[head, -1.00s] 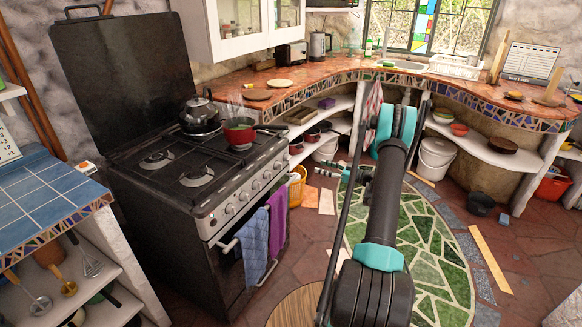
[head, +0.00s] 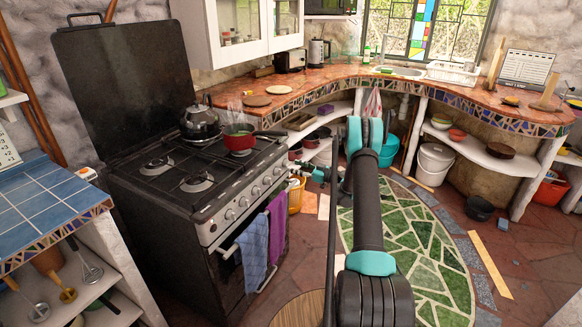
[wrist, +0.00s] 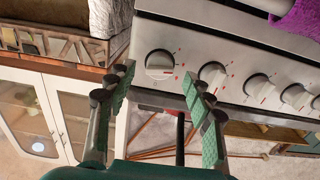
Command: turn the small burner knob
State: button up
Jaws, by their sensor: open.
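The stove (head: 150,205) stands at the left in the head view, with a row of white knobs (head: 243,202) along its front panel. I cannot tell by any marking which knob is the small burner knob. My gripper (head: 303,170) is just off the right end of this row. In the wrist view my gripper (wrist: 157,80) is open and empty, with two green ribbed fingers. The leftmost knob there (wrist: 160,64) shows between the fingertips, seemingly ahead of them. A second knob (wrist: 213,74) is just right of the right fingertip. No contact is visible.
A blue towel (head: 252,250) and a purple towel (head: 278,222) hang on the oven handle. A kettle (head: 199,121) and a red pot (head: 238,139) stand on the hob. The curved counter (head: 330,82) runs behind my arm. The floor before the stove is open.

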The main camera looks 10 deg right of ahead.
aim_at(287, 164)
jog(key=shift+x, duration=1.55)
jog(key=c, duration=1.2)
